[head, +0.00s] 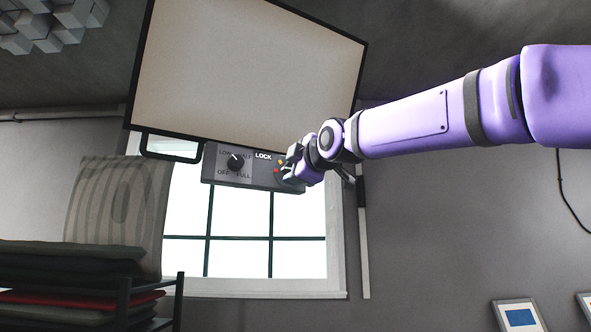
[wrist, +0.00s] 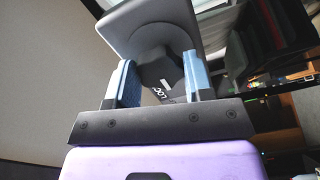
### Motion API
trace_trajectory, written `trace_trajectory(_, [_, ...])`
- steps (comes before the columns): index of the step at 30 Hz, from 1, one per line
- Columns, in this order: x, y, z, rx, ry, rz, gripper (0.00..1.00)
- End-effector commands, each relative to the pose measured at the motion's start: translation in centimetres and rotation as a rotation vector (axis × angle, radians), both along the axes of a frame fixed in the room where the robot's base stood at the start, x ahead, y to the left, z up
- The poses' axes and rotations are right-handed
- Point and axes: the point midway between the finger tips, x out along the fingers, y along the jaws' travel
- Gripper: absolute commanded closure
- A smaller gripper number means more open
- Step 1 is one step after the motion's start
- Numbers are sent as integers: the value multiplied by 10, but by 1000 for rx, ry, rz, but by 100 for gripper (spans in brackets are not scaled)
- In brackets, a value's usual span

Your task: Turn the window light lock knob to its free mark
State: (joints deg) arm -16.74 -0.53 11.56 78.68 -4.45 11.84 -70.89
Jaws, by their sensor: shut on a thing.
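A grey control panel (head: 220,178) hangs below a large beige light panel in front of the window. In the head view its right part reads LOCK, with small coloured marks beside my gripper (head: 291,172), which covers the lock knob there. In the wrist view the dark lock knob (wrist: 158,72) sits between the blue finger pads of my gripper (wrist: 162,75), and my gripper is shut on it. The knob's pointer direction relative to the free mark cannot be read.
A second black knob (head: 234,163), labelled LOW, HALF, OFF and FULL, sits left on the same panel, close to my gripper. The beige light panel (head: 250,65) is just above. A black handle loop (head: 172,158) is left. A shelf with dark folded items (head: 70,275) stands lower left.

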Motion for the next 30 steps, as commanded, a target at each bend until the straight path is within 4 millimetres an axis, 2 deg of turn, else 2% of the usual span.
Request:
trace_trajectory(13, [0,0,-1,-10,-2,1,76])
trace_trajectory(14, [0,0,-1,-10,-2,1,50])
trace_trajectory(17, [0,0,-1,-9,-2,1,27])
trace_trajectory(26, [-1,0,0,-8,-3,0,27])
trace_trajectory(30, [-9,-4,1,-9,-5,0,27])
